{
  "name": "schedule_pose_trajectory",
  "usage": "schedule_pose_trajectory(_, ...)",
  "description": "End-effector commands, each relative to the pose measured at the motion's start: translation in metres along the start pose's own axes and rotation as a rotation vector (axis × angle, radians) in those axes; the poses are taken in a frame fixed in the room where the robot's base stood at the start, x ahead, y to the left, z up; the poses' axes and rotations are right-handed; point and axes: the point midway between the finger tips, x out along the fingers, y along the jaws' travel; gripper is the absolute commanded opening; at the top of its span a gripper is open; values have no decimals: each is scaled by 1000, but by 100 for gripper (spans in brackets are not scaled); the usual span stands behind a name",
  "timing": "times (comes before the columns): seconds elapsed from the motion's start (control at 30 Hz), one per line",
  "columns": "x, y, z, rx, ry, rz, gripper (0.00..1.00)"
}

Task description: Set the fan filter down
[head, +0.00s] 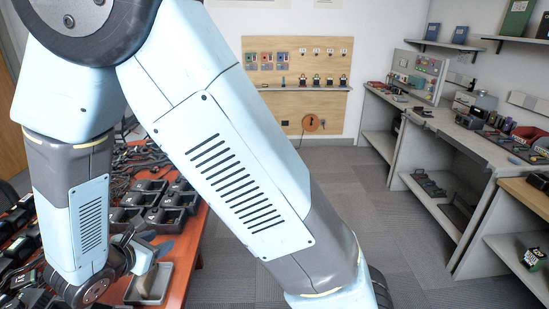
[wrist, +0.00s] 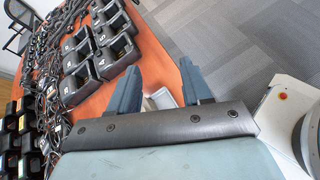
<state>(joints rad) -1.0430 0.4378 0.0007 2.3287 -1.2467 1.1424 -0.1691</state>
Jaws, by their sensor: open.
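My gripper (head: 156,252) is low over the near right edge of the orange-red table (head: 196,236), beside a small grey tray (head: 160,292). A pale beige piece (head: 146,281), which looks like the fan filter, stands in the tray, partly hidden by my gripper. In the wrist view my two blue-grey fingers (wrist: 160,70) are spread apart. A pale thing (wrist: 161,98) shows low between them, mostly hidden by the gripper body. I cannot tell whether the fingers touch the piece.
Black charger cradles (wrist: 98,45) and tangled cables (wrist: 50,45) crowd the table beside my gripper. Black radios (wrist: 10,130) stand at its left. The carpet (head: 345,170) is clear to the right. Grey workbenches (head: 440,130) line the right wall.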

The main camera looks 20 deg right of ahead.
Motion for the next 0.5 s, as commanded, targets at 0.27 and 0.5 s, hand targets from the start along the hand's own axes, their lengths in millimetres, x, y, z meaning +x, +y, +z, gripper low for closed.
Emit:
schedule_pose_trajectory(0.27,25,-46,102,402,90,-262,49)
schedule_pose_trajectory(0.5,31,-95,168,755,165,-455,49)
